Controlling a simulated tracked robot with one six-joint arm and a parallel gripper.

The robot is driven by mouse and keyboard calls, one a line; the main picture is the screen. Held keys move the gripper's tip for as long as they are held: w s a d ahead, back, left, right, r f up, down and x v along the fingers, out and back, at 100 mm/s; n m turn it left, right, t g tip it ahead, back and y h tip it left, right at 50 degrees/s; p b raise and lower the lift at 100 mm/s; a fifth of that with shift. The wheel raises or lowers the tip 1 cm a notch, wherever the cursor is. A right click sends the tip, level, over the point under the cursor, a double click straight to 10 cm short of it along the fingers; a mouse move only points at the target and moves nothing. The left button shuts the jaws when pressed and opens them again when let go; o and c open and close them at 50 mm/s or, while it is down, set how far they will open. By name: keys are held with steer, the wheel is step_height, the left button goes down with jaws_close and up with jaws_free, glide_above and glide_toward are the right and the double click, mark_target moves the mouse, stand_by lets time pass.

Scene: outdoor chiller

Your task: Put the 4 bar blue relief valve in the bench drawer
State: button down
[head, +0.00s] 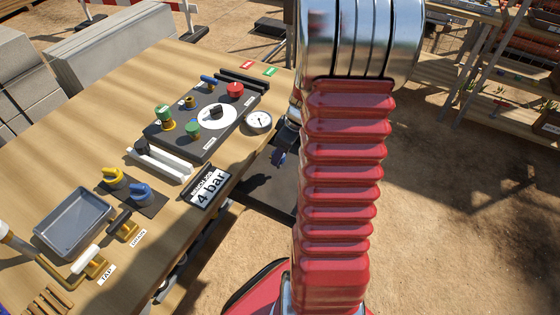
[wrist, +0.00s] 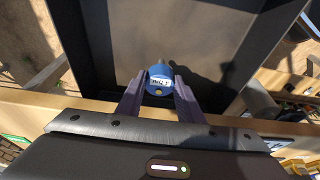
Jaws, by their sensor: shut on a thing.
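My gripper (wrist: 160,88) is shut on a blue relief valve (wrist: 159,78), with one finger on each side of it. The valve has a round blue body, a pale label and a small yellowish dot; the label is too small to read surely. In the wrist view it is over the dark interior of the open bench drawer (wrist: 215,35); I cannot tell whether it touches the floor. In the head view the drawer (head: 262,185) stands out from the bench's right side, and the blue valve (head: 279,158) shows beside my red arm, which hides most of the gripper.
The wooden bench (head: 75,135) holds a black panel (head: 180,142) with coloured valves, a gauge (head: 258,121), a "4 bar" sign (head: 208,189), a yellow valve (head: 112,177), another blue valve (head: 138,193) and a metal tray (head: 110,212). Racks (head: 500,80) stand right, across open ground.

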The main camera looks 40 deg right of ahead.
steer(key=shift+f, duration=0.1)
steer(key=shift+f, duration=1.75)
steer(key=c, duration=1.2)
jaws_free()
steer(key=shift+r, duration=0.1)
steer(key=v, duration=1.2)
steer(key=shift+s, duration=0.1)
steer(key=shift+a, duration=0.1)
